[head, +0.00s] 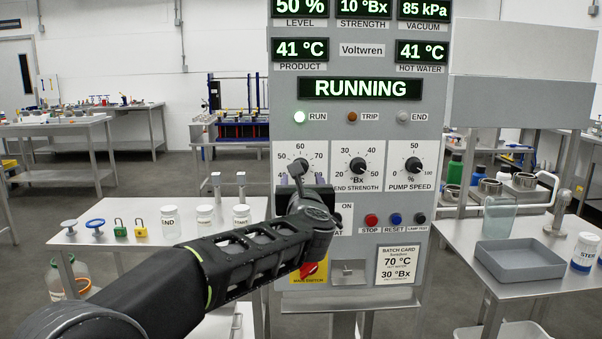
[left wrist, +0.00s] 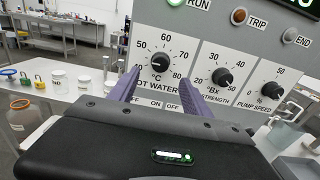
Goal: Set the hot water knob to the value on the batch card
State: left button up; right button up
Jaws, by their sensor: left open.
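The hot water knob (left wrist: 160,62) is a round black knob on a white dial marked 40 to 80 °C. In the left wrist view it stands just beyond and between the two purple fingertips of my open left gripper (left wrist: 158,80). I see no clear contact, and its pointer is too small to read. In the head view my left gripper (head: 298,178) hides most of this knob. The batch card (head: 397,265), low on the panel, reads 70 °C and 30 °Bx. The hot water display (head: 422,50) reads 41 °C. My right gripper is not in view.
The end strength knob (head: 357,166) and pump speed knob (head: 413,165) sit to the right on the panel. Stop (head: 372,220) and reset (head: 396,219) buttons are below. The red main switch (head: 312,271) is under my left wrist. Side tables flank the panel.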

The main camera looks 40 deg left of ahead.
pick_arm(q)
jog(key=shift+w, duration=0.15)
jog(key=p+x, duration=0.2)
jog(key=x, duration=0.5)
jog(key=shift+w+a+p, duration=0.15)
jog(key=shift+a+p, duration=0.1)
jog(key=shift+p, duration=0.05)
jog(key=shift+c, duration=0.5)
grip_shut()
